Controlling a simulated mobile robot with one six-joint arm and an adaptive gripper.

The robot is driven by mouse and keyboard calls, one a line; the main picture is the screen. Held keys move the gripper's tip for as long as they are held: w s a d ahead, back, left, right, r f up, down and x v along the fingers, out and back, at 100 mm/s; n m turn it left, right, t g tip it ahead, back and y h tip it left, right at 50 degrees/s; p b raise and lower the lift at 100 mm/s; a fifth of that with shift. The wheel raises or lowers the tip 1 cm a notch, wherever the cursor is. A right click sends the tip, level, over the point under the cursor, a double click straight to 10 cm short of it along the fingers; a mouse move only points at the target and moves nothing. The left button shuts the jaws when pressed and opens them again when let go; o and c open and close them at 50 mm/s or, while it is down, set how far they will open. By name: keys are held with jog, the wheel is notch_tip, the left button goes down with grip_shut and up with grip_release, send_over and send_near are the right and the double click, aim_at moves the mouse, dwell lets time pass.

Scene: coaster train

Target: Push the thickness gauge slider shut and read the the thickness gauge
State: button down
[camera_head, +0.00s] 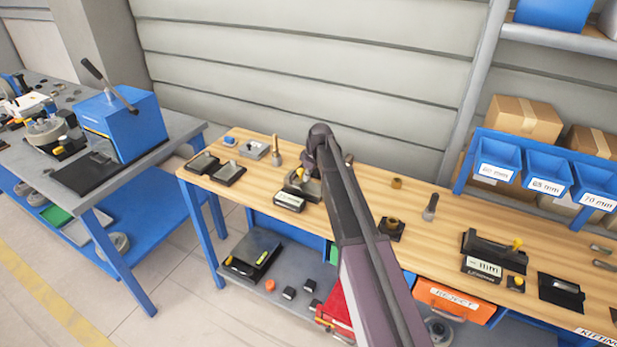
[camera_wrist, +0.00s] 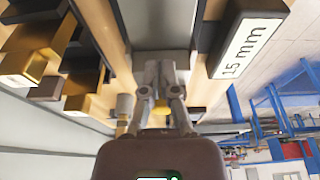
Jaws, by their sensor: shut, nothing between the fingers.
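The device I take to be the thickness gauge (camera_head: 290,201) is dark with a pale front label or display. It stands on the wooden bench beside my arm, with a small yellow part behind its front. In the wrist view, a dark block bearing "15 mm" (camera_wrist: 248,45) is close on the right, apparently the same device. My gripper (camera_wrist: 160,68) is shut and empty, its fingertips against or just above a grey surface of it; contact is unclear. A yellow part (camera_wrist: 160,107) shows between the fingers. In the head view my arm hides the fingertips, and the slider's position is unclear.
A second dark device with an "mm" display (camera_head: 482,267) stands further right on the bench. Black trays (camera_head: 229,173), a brass piece (camera_head: 397,183) and a tool on a stand (camera_head: 431,206) are nearby. Blue labelled bins (camera_head: 546,187) are at the back right.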

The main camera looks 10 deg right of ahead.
aim_at(319, 191)
jog(key=shift+p+v, duration=1.9)
jog(key=shift+v, duration=0.3)
jog(key=shift+f, duration=0.25)
jog(key=b+x, duration=0.6)
jog(key=shift+f, duration=0.1)
jog(key=s+d, duration=0.1)
jog(key=d, duration=0.1)
jog(key=s+d, duration=0.2)
jog(key=shift+s+d, duration=0.3)
jog(key=shift+d, duration=0.05)
jog(key=shift+w+r+p, duration=0.1)
jog(key=shift+r+p, duration=0.4)
jog(key=shift+r, duration=0.2)
notch_tip(319, 191, up, 8)
jog(key=p, duration=0.8)
jog(key=s+f+m+b, duration=0.2)
jog(key=s+f+m, duration=0.1)
jog(key=s, duration=0.6)
jog(key=s+f+m+g+h+b, duration=0.1)
jog(key=s+f+m+b, duration=0.1)
jog(key=s, duration=0.7)
jog(key=s+f+m+h+b, duration=0.1)
jog(key=s+f+m+b, duration=0.2)
jog(key=s, duration=0.6)
jog(key=shift+s+f+m+g+b, duration=0.35)
jog(key=shift+m+b, duration=0.25)
jog(key=shift+m, duration=0.5)
